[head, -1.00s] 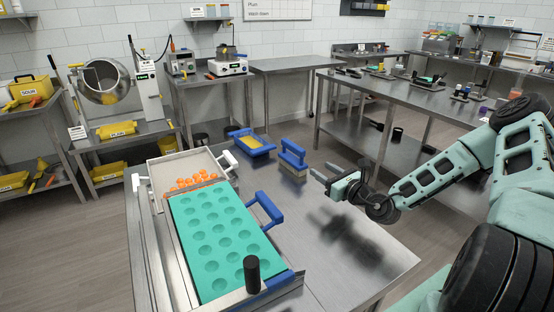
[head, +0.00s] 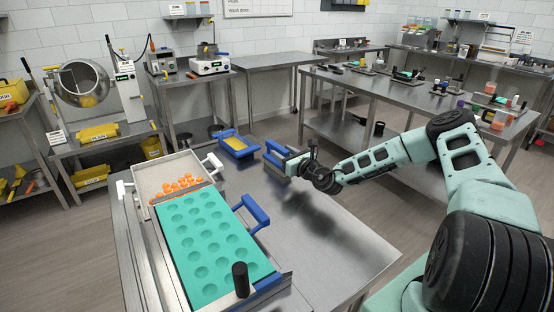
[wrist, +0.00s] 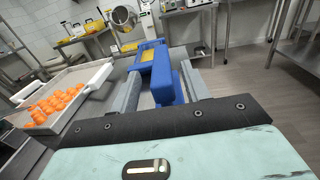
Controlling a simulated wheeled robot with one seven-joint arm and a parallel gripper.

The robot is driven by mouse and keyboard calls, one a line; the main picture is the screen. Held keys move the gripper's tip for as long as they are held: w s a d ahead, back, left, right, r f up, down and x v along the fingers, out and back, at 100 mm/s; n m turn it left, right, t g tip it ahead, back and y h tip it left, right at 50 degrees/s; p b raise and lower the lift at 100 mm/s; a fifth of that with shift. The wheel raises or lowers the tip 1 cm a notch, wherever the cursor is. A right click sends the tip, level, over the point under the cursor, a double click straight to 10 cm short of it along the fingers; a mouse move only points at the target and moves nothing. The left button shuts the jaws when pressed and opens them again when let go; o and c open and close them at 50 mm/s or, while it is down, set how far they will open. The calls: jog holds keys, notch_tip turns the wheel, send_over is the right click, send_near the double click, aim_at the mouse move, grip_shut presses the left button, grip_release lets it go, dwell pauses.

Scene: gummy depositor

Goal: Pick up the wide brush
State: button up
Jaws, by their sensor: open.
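The wide brush has a blue handle (head: 275,150) and pale bristles, and it stands on the steel table at its far side. My gripper (head: 287,161) has its fingers at the brush and hides part of it in the head view. In the wrist view the blue brush handle (wrist: 163,82) lies between the two grey fingers of my gripper (wrist: 160,75). The fingers are apart, one on each side of the handle. I cannot tell whether either finger touches it.
A blue-framed item with a yellow middle (head: 236,146) lies just beyond the brush. A teal mould (head: 212,245) with a blue handle (head: 252,211) and a tray of orange pieces (head: 148,176) fill the table's left side. The table's right front is clear.

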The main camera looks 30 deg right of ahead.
aim_at(278, 146)
jog(key=shift+w+r+p, duration=0.15)
jog(key=shift+w, duration=0.8)
jog(key=shift+w+r+p, duration=0.1)
jog(key=shift+w+p, duration=0.05)
jog(key=shift+w, duration=0.8)
grip_shut()
jog(key=shift+r, duration=0.15)
notch_tip(278, 146, up, 10)
jog(key=shift+f+b, duration=0.15)
jog(key=shift+b, duration=0.4)
jog(key=c, duration=0.6)
grip_release()
grip_shut()
